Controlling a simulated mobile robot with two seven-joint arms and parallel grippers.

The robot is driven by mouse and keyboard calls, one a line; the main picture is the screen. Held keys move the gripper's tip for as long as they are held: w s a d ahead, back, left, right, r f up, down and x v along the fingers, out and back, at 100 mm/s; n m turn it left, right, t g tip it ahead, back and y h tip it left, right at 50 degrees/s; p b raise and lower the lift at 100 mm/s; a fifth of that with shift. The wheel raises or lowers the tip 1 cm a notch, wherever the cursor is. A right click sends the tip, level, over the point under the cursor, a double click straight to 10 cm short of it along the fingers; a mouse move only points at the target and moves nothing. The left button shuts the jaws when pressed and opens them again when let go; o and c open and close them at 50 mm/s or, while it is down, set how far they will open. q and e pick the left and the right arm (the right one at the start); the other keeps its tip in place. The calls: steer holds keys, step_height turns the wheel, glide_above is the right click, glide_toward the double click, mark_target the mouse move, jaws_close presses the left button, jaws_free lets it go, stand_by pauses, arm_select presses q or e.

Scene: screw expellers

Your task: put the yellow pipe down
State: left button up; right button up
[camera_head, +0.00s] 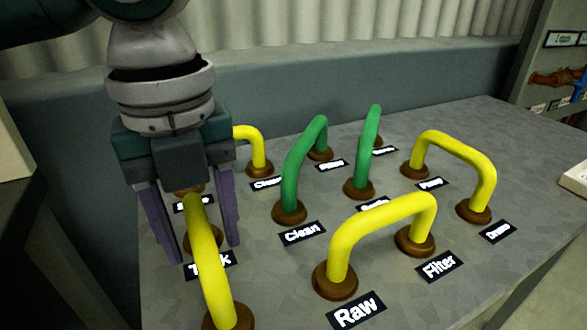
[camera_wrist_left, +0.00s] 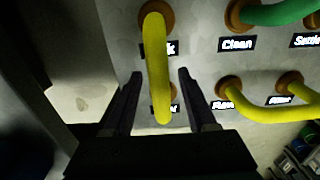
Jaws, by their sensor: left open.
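A yellow pipe (camera_head: 207,250) arches between my left gripper's fingers in the head view. Its near end meets a brown socket (camera_head: 228,318) at the bottom edge, and its far end seems to meet the socket by the "Tank" label. The pipe also shows in the left wrist view (camera_wrist_left: 157,65), its upper end at a brown socket and its lower end overlapping another. My left gripper (camera_head: 203,253) is open, pointing down, with one finger on each side of the pipe. Both fingers look apart from it in the left wrist view (camera_wrist_left: 160,72). My right gripper is not in view.
Another yellow pipe (camera_head: 380,218) spans the "Raw" and "Filter" sockets. Two green pipes (camera_head: 300,170) (camera_head: 368,150) stand behind it. A yellow pipe (camera_head: 460,157) is at the right, another (camera_head: 258,146) behind my gripper. The grey table (camera_head: 510,150) is clear at its far right.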

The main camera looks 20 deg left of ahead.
arm_select(q)
step_height(320, 180, up, 11)
steer(key=p, duration=0.3)
steer(key=shift+r+p, duration=0.3)
steer(key=shift+r, duration=0.3)
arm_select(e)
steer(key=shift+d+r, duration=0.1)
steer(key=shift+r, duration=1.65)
arm_select(q)
steer(key=shift+d, duration=0.1)
